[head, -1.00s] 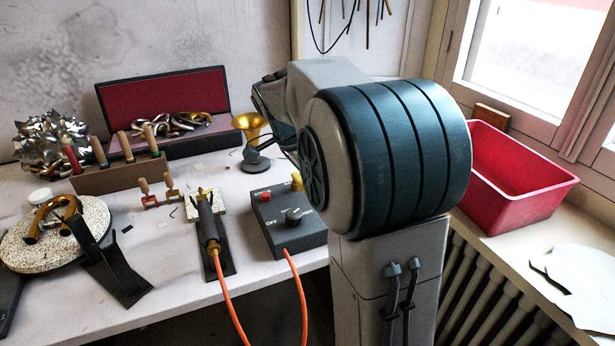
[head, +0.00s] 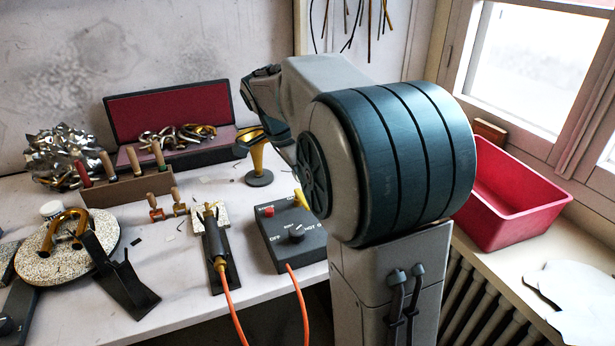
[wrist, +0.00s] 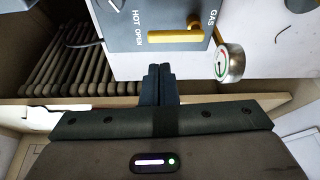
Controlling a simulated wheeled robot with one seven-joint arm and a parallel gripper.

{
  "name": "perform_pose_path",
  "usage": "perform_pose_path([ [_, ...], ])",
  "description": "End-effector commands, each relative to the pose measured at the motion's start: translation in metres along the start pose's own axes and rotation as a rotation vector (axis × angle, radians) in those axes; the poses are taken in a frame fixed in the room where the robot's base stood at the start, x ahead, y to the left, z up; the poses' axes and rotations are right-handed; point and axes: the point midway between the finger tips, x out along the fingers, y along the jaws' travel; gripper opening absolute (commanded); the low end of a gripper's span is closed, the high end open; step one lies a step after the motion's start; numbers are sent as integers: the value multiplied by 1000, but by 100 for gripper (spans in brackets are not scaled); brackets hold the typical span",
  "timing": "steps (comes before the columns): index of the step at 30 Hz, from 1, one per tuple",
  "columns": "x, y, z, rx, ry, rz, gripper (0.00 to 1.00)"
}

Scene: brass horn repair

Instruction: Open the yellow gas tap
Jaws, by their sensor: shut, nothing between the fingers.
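The yellow gas tap (wrist: 176,37) is a yellow lever on the top of a grey control box (wrist: 118,28), near the printed words OPEN and GAS. In the head view the box (head: 286,243) stands at the bench's front edge, and only a small part of the tap (head: 302,199) shows beside my arm. My gripper (wrist: 158,70) is shut and empty. In the wrist view its fingertips are just below the lever, with a visible gap. Whether they are level with it in height I cannot tell. My arm hides the gripper's fingers in the head view.
A round gauge (wrist: 229,62) sits near the tap. A brass horn bell (head: 258,160) stands behind. A red bin (head: 520,195) is at right.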

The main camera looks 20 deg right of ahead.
Motion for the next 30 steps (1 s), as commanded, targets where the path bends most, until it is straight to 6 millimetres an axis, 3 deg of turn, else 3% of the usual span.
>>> perform_pose_path([
  [1,-15,0,-2,1,0,0,0],
  [6,-32,0,-3,3,0,1,0],
  [24,-35,1,-2,-3,-3,0,0],
  [30,-44,29,8,-202,-54,-41,0],
])
